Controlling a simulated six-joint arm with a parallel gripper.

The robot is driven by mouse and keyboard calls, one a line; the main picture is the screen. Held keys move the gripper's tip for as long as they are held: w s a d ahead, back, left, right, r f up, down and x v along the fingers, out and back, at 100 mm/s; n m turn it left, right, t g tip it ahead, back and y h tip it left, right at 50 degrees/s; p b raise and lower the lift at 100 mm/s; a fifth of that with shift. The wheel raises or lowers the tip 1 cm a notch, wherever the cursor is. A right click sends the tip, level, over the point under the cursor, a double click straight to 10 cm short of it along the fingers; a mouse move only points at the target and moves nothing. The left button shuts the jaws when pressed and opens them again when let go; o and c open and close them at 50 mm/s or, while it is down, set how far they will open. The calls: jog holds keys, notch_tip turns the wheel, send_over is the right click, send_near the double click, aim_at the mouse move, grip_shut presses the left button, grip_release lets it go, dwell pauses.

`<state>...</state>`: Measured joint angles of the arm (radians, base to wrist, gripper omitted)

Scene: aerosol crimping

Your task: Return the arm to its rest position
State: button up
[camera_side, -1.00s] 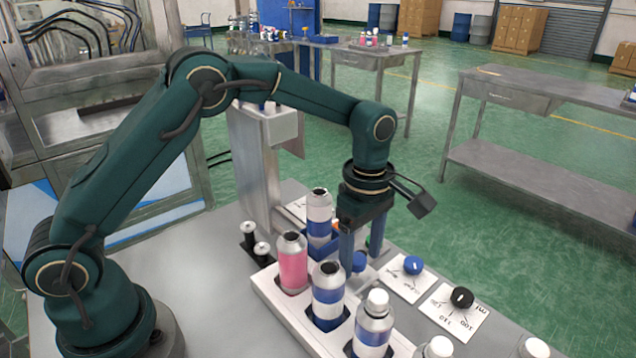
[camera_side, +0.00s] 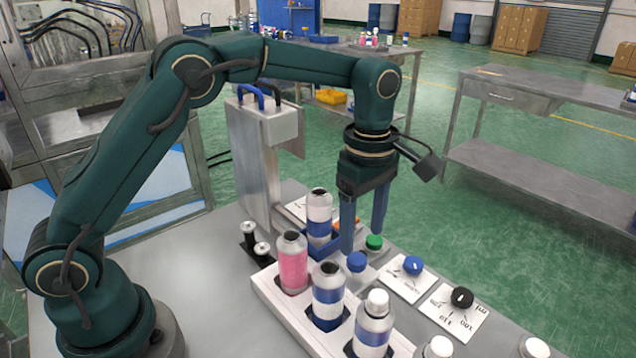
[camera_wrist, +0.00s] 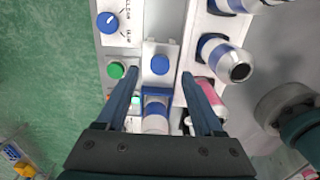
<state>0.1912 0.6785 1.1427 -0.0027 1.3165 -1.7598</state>
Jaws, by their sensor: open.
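My gripper (camera_side: 363,226) is open and empty, raised above the work area near a blue button (camera_side: 356,262). In the wrist view its two fingers (camera_wrist: 164,92) are spread apart, with the blue button (camera_wrist: 159,64) visible between and beyond them. A blue-and-white can (camera_side: 319,212) stands upright in a blue holder behind and left of the gripper. It also shows between the fingers in the wrist view (camera_wrist: 156,122). A pink can (camera_side: 292,265) and a blue-banded can (camera_side: 328,295) stand in the white rack (camera_side: 262,290) in front.
A green button (camera_side: 374,242), a blue knob (camera_side: 413,265) and a black knob (camera_side: 461,297) lie to the right. The white machine column (camera_side: 258,160) with blue and black handles stands behind.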

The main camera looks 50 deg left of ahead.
jog(key=r, duration=0.1)
jog(key=r+t, duration=0.1)
jog(key=r, duration=0.1)
jog(key=shift+w+a+r, duration=0.1)
jog(key=shift+w+a, duration=0.1)
jog(key=shift+a, duration=0.2)
jog(key=s+a+r+m+t, duration=0.3)
jog(key=s+a+r, duration=0.1)
jog(key=s+r, duration=0.35)
jog(key=s+a+f+m+t, duration=0.1)
jog(key=s+f+m, duration=0.3)
jog(key=s+m, duration=0.7)
jog(key=a+m, duration=0.1)
jog(key=m, duration=0.3)
jog(key=shift+f+t, duration=0.3)
jog(key=shift+f, duration=0.1)
